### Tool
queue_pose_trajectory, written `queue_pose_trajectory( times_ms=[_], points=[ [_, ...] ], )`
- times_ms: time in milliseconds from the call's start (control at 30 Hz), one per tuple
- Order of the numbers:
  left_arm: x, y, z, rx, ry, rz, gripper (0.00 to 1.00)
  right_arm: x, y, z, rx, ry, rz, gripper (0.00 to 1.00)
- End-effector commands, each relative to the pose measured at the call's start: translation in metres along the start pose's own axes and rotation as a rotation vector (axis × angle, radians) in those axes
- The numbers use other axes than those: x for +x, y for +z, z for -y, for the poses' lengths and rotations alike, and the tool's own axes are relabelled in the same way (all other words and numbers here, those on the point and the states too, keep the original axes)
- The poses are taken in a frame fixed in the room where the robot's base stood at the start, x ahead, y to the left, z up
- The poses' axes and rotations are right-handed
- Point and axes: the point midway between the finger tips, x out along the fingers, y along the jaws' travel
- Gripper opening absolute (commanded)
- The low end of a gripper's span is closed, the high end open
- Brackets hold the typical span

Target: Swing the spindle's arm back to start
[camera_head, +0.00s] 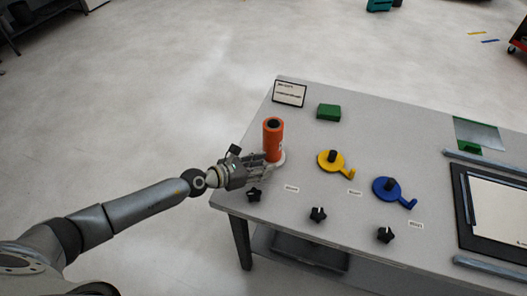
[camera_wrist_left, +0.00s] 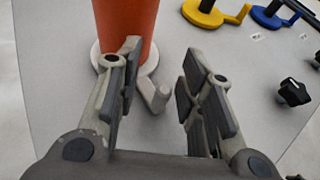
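A white spindle (camera_wrist_left: 152,77) with an orange roll (camera_head: 273,142) standing upright on it is at the table's left end. Its white arm, with a short rounded peg (camera_wrist_left: 157,97), points toward my left gripper in the left wrist view. My left gripper (camera_head: 270,171) is open, low beside the roll. In the left wrist view the peg shows between its two fingers (camera_wrist_left: 162,58), nearer the left one; I cannot tell if they touch. The left finger covers part of the white disc. My right gripper is not in view.
A yellow spindle (camera_head: 327,163) and a blue spindle (camera_head: 381,190), both bare, stand to the right. Several black star knobs (camera_head: 318,214) line the front edge of the table (camera_head: 300,180). A green block (camera_head: 329,112) and a sign (camera_head: 289,93) are behind.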

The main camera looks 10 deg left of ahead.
Motion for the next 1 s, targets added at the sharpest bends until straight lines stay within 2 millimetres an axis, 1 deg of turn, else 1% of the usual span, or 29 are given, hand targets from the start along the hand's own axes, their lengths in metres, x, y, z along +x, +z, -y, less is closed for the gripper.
queue_pose_trajectory(
  times_ms=[33,367,433,700,833,1000],
  points=[
    [-0.002,0.004,0.000,0.004,-0.002,0.001,0.35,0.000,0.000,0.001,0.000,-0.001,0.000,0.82],
    [-0.009,0.025,0.001,0.005,-0.003,0.000,0.35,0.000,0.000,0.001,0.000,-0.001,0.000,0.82],
    [-0.011,0.034,0.004,-0.001,-0.008,0.003,0.35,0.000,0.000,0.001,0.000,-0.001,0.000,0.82],
    [-0.021,0.062,0.005,0.001,-0.009,0.001,0.35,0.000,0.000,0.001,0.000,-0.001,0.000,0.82],
    [-0.024,0.069,0.005,0.000,-0.009,-0.002,0.35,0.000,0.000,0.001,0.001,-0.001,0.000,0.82],
    [-0.025,0.071,0.005,0.001,-0.008,-0.003,0.35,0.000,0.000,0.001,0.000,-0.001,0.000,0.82]
  ],
)
